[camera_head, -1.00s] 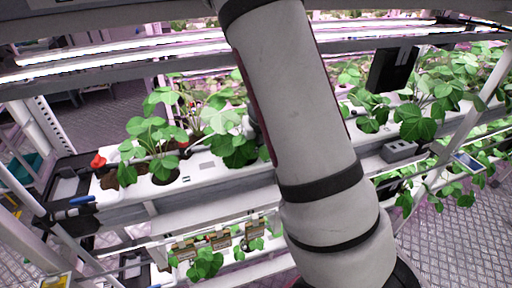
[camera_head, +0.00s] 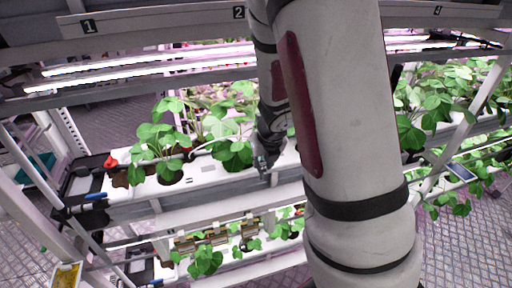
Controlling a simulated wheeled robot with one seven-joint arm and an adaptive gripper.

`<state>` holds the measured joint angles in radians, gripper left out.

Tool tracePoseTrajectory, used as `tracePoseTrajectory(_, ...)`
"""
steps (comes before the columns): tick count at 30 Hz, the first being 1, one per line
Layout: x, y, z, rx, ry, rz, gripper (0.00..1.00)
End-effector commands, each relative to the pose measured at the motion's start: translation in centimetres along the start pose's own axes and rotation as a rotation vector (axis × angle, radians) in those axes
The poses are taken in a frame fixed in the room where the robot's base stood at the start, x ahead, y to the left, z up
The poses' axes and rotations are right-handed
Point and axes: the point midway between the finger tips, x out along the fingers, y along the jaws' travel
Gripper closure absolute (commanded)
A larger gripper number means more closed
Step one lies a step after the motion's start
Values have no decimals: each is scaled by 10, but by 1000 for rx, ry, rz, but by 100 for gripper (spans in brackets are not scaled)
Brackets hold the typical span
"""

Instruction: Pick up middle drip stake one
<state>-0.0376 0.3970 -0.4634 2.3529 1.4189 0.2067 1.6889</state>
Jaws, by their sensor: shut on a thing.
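My gripper (camera_head: 263,164) points down at the front edge of the white grow gutter (camera_head: 205,172), just right of the middle strawberry plant (camera_head: 233,153). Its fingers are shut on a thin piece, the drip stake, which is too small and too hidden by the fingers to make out. My own arm covers the gutter to the right of the gripper. I cannot tell whether the stake's tip is in the gutter or clear of it.
Another strawberry plant (camera_head: 157,142) grows further left in the gutter, near a red knob (camera_head: 110,161). A lower tier holds more plants (camera_head: 203,261). Bright light bars (camera_head: 150,65) run above. Dense leaves (camera_head: 440,95) fill the right side.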

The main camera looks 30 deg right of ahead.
Motion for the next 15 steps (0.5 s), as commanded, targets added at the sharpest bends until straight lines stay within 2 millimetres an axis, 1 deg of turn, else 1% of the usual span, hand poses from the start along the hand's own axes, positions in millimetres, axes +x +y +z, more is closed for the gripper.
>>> tracePoseTrajectory(3, -4, 1, -16, 3, -3, 1, 93)
tracePoseTrajectory(9, -15, 1, -40, 0, 1, 0, 93)
tracePoseTrajectory(15, -21, 0, -51, 0, 1, 2, 93)
